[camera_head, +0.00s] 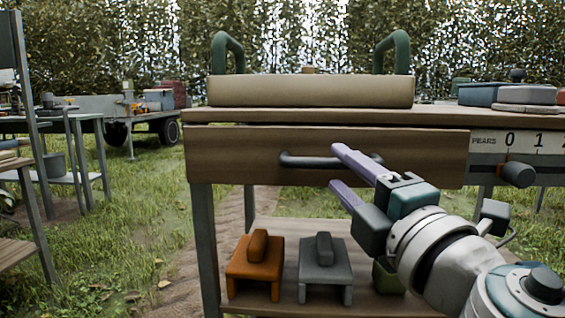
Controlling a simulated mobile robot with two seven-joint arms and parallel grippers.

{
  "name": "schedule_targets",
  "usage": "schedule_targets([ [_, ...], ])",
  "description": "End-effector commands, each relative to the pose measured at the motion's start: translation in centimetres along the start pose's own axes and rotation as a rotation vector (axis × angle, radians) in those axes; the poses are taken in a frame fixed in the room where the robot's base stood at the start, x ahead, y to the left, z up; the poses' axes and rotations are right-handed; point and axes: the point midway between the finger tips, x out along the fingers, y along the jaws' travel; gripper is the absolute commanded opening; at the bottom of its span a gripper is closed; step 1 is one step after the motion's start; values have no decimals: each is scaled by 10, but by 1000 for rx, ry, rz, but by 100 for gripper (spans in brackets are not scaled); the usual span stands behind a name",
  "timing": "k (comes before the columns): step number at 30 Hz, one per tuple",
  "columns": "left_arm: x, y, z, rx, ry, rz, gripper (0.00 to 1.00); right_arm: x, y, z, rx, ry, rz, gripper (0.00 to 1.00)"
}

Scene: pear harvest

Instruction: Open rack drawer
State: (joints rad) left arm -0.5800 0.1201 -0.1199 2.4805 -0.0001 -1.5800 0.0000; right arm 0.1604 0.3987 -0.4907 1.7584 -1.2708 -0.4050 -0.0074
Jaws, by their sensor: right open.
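The rack drawer (230,145) is a wide brown wooden front under the rack's top board (300,116). Its front looks nearly flush with the rack, with a thin dark gap along the top edge. A dark bar handle (300,160) runs across its middle. My right gripper (340,170) comes in from the lower right. Its two purple fingers are open, the upper one at handle height in front of the bar, the lower one below it. The upper finger hides part of the handle. I cannot tell whether a finger touches it. My left gripper is out of view.
A tan box (310,91) with green handles (228,50) stands on top. An orange block (256,270) and a grey block (325,268) sit on the lower shelf. A scale marked PEARS (512,142) with a knob is at right.

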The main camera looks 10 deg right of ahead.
Motion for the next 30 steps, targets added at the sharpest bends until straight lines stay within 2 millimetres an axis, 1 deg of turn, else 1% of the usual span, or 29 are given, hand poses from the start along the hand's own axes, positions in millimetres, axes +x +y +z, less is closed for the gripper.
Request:
schedule_targets([
  [1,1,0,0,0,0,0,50,9,0,0,0,0,2,50],
  [3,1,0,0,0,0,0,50,19,1,0,-1,0,3,50],
  [7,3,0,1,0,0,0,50,33,-1,0,1,0,1,50],
  [12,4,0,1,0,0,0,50,40,0,0,1,0,0,50],
  [19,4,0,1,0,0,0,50,40,0,0,2,0,-1,50],
  [30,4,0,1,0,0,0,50,39,0,0,1,0,-1,8],
])
